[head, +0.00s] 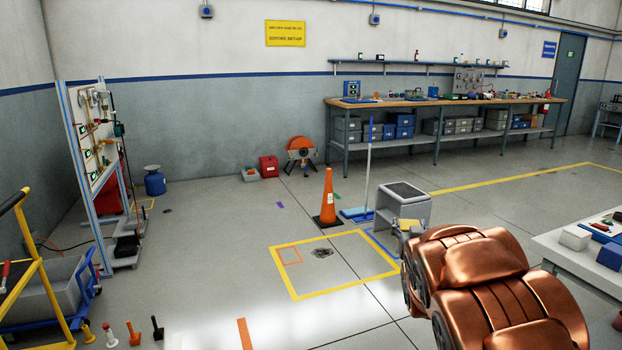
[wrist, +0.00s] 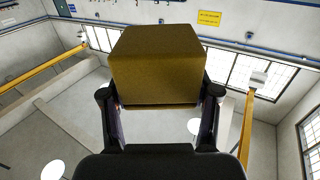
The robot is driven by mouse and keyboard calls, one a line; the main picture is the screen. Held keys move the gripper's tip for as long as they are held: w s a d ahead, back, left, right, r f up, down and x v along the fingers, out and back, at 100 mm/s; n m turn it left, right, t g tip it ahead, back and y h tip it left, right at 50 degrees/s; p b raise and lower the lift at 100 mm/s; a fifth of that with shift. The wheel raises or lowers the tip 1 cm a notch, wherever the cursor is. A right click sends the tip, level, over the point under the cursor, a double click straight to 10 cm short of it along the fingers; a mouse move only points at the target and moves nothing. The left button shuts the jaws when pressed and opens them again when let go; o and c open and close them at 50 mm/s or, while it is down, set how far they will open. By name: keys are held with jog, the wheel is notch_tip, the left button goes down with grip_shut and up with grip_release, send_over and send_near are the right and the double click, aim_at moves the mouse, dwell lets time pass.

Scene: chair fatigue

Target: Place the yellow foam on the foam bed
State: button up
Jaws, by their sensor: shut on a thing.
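The yellow foam (wrist: 155,65) is a dull yellow block, held between the two dark fingers of my gripper (wrist: 158,100) in the wrist view. My gripper is shut on its sides. In the head view my copper-coloured arm hides most of the gripper. A small yellowish patch, probably the foam, shows at the arm's far left edge, in front of a grey box-like stand (head: 403,208) with a dark top panel. I cannot tell whether the foam touches the stand, or whether this stand is the foam bed.
An orange cone (head: 328,200) and a blue-handled broom (head: 367,165) stand left of the grey stand. A yellow floor square (head: 290,288) lies in front of it. A white table (head: 575,258) is close on the right. A long workbench (head: 460,101) lines the back wall. Open floor lies left of centre.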

jog(key=a+n+y, duration=0.2)
jog(key=a+y, duration=0.1)
jog(key=a, duration=0.6)
notch_tip(320, 180, up, 15)
jog(key=p, duration=1.5)
jog(key=shift+w+d+r+p, duration=0.2)
jog(key=shift+w+p, duration=0.1)
